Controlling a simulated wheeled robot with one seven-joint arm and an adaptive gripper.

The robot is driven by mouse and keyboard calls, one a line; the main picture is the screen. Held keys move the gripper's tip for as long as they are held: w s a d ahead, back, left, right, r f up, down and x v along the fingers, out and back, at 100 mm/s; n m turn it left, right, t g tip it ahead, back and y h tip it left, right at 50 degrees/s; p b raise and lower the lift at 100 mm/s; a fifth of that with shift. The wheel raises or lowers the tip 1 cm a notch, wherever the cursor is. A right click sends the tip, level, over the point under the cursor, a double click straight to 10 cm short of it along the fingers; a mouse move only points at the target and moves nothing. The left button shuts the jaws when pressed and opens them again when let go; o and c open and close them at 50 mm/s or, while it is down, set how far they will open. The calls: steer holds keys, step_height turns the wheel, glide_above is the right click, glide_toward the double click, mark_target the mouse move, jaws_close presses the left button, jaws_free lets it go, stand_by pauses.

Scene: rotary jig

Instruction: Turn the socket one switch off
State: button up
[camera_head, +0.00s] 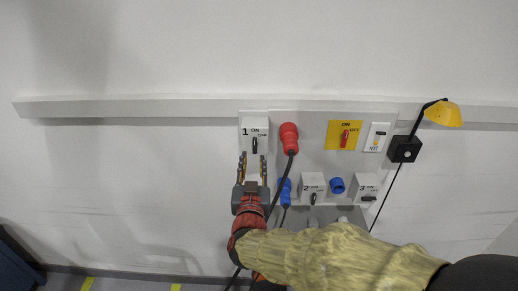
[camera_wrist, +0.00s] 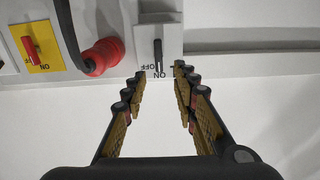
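The socket one switch is a white box (camera_head: 247,126) marked 1 with a black handle (camera_head: 255,146). The handle stands upright, in line with the ON mark; the OFF mark is to its right. In the wrist view, which is upside down, the handle (camera_wrist: 158,52) also lines up with ON. My gripper (camera_head: 253,158) is open and empty, just below the handle in the head view. In the wrist view the fingertips (camera_wrist: 160,71) lie either side of the handle's line at its ON end. Their distance from the panel is hard to tell.
A red plug (camera_head: 289,137) with a black cable is close right of the switch. A yellow plate (camera_head: 335,139) with a red switch, boxes 2 (camera_head: 311,184) and 3 (camera_head: 363,187), blue connectors (camera_head: 337,185) and a yellow lamp (camera_head: 442,114) are further right. Bare wall is left.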

mark_target(255, 144)
steer(key=w, duration=0.4)
steer(key=w+p, duration=0.1)
steer(key=w, duration=0.2)
steer(key=shift+w+d+r, duration=0.15)
steer(key=shift+w+d, duration=0.05)
steer(key=shift+w, duration=0.2)
steer(key=shift+c, duration=1.4)
steer(key=c, duration=0.4)
jaws_close()
